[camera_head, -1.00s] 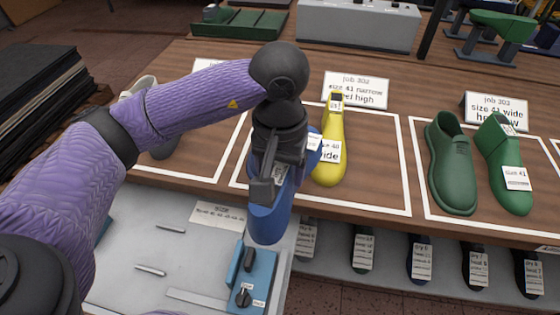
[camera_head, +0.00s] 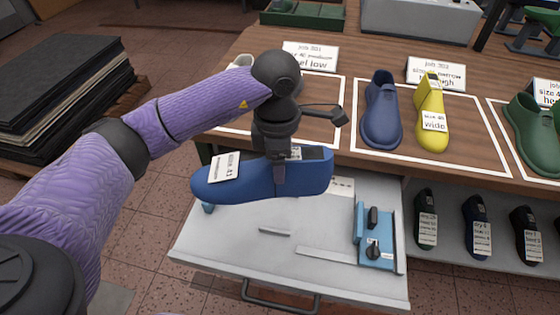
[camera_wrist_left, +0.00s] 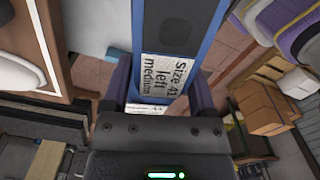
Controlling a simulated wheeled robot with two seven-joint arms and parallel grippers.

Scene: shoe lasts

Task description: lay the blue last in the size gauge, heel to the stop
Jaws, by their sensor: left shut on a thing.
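The blue last (camera_head: 252,184) hangs in my left gripper (camera_head: 280,172) above the open grey drawer, lying roughly level. Its rounded end points left; the end with a dark top plate is at the right. A white label shows near the left end. In the left wrist view, the last (camera_wrist_left: 133,50) lies between my fingers (camera_wrist_left: 162,92), and its label reads "Size 41 left medium". The size gauge (camera_head: 360,240), a blue block with black knobs and a flat metal strip, sits at the drawer's right side, apart from the last. My right gripper is not in view.
The drawer (camera_head: 240,247) has free grey surface and a small bar (camera_head: 274,231). The wooden bench (camera_head: 330,87) behind bears a blue shoe (camera_head: 381,112), a yellow last (camera_head: 431,115) and job cards. Dark stacked sheets (camera_head: 60,90) stand at the left.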

